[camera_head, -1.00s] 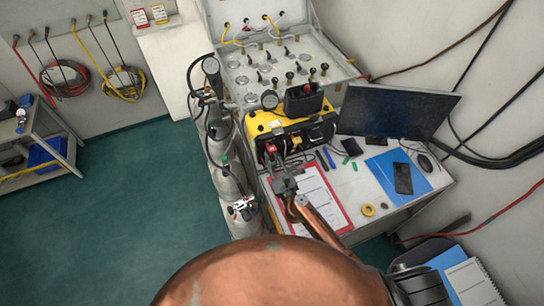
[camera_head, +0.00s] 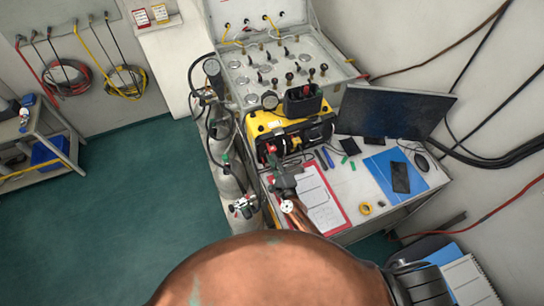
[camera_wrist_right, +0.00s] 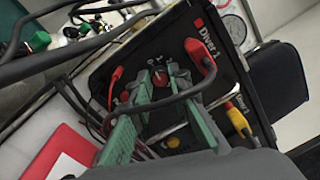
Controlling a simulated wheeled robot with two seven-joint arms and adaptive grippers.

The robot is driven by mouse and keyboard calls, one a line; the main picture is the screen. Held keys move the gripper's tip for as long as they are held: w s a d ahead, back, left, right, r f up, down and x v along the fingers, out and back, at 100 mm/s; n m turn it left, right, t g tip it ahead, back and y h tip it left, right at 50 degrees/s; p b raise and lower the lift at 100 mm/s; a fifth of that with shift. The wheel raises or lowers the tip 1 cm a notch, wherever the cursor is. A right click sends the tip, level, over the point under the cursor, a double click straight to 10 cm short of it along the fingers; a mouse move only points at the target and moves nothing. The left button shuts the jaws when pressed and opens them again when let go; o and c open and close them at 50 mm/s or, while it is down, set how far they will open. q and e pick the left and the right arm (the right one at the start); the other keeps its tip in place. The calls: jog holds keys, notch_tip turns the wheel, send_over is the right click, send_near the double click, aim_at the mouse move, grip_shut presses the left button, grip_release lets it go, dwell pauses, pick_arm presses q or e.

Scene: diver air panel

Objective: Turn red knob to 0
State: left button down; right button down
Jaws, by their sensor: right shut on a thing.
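The yellow-framed air panel box (camera_head: 262,122) stands on the desk, its black face toward me. The fingers are shut on the knob from both sides. The knob's pointer and the scale marks are too small to read. In the head view my right gripper (camera_head: 275,164) reaches up to the box's lower left front, hiding part of it. My left gripper is not in view.
Red hose fittings (camera_wrist_right: 208,60) and a yellow fitting (camera_wrist_right: 238,120) sit close to the fingers, with a dark hose crossing in front. Grey cylinders (camera_head: 222,160) stand left of the desk. A red clipboard (camera_head: 330,218) lies below the box; a monitor (camera_head: 395,110) stands right.

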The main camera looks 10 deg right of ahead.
jog(key=shift+n, duration=0.9)
jog(key=c, duration=1.8)
grip_release()
jog(key=shift+s, duration=0.15)
jog(key=s, duration=0.3)
jog(key=s+d, duration=0.1)
jog(key=s, duration=0.3)
jog(key=s+d, duration=0.1)
jog(key=s, duration=0.3)
jog(key=shift+s+d+f, duration=0.1)
jog(key=shift+s+f, duration=0.1)
jog(key=shift+s, duration=0.05)
